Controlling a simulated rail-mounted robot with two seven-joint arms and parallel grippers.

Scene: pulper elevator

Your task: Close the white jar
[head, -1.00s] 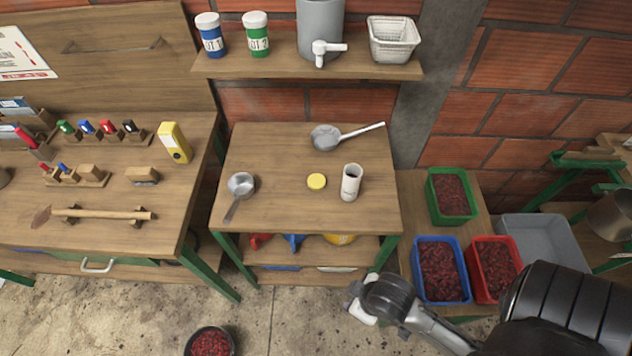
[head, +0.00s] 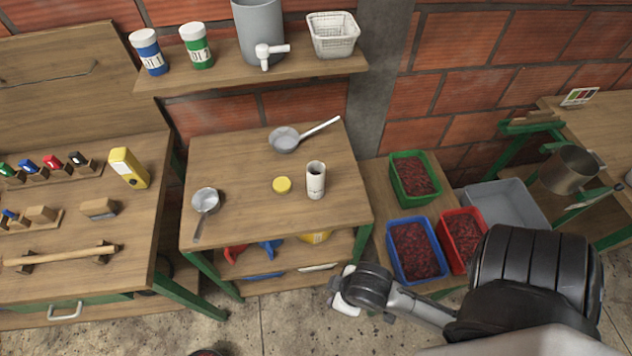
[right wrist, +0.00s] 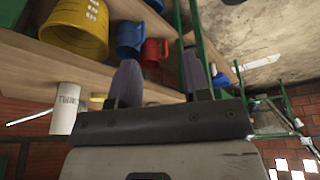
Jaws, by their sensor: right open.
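The white jar (head: 316,182) stands upright on the small middle table, with its dark mouth open. A yellow lid (head: 282,185) lies flat on the table just left of it, apart from the jar. My right gripper (head: 345,290) is in front of and below the table, away from jar and lid. In the right wrist view its two fingers (right wrist: 158,78) are apart with nothing between them. The white jar also shows there (right wrist: 66,108), left of the fingers, with a bit of yellow lid (right wrist: 97,99) beside it. My left gripper is not in view.
The table (head: 240,165) also holds a metal ladle (head: 205,202) at left and a strainer spoon (head: 287,138) at the back. Its lower shelf holds coloured containers. Green (head: 392,171), blue (head: 393,259) and red bins of berries stand at right. A shelf with jars hangs above.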

